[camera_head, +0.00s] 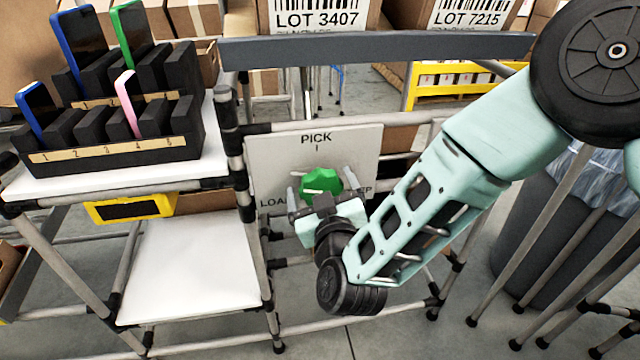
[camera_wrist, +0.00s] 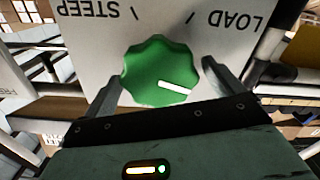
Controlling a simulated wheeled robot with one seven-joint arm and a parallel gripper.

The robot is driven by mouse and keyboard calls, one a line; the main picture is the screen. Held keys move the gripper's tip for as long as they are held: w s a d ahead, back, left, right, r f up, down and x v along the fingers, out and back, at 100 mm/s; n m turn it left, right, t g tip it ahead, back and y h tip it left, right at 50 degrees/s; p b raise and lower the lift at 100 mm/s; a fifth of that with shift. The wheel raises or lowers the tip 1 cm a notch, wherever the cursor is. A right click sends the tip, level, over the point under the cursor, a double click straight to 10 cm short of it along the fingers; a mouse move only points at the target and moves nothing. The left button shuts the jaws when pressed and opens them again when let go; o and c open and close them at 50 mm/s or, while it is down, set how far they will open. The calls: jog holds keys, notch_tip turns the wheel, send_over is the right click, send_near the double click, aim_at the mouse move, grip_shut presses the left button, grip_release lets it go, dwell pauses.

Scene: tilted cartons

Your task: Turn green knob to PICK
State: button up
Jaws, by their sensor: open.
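The green knob (camera_head: 321,181) is a lobed dial on a white panel (camera_head: 270,160) marked PICK at the top, LOAD at lower left and a partly hidden label at lower right. The wrist view shows the knob (camera_wrist: 158,68) upside down, with that label reading STEEP. The knob's white pointer line (camera_wrist: 177,87) points toward the side between LOAD and PICK. My gripper (camera_head: 321,184) is open in front of the panel, with one finger on each side of the knob. In the wrist view both fingers stand apart from the knob's edge. PICK is hidden there.
A grey bar (camera_head: 375,48) runs above the panel. A white shelf (camera_head: 190,265) and a black rack (camera_head: 110,145) holding phones stand at left. A lined bin (camera_head: 540,230) stands at right. Pipe frames surround the panel.

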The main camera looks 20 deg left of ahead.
jog(key=shift+w+a, duration=0.3)
jog(key=shift+w, duration=0.15)
jog(key=c, duration=1)
jog(key=shift+o, duration=0.2)
jog(key=shift+m, duration=0.3)
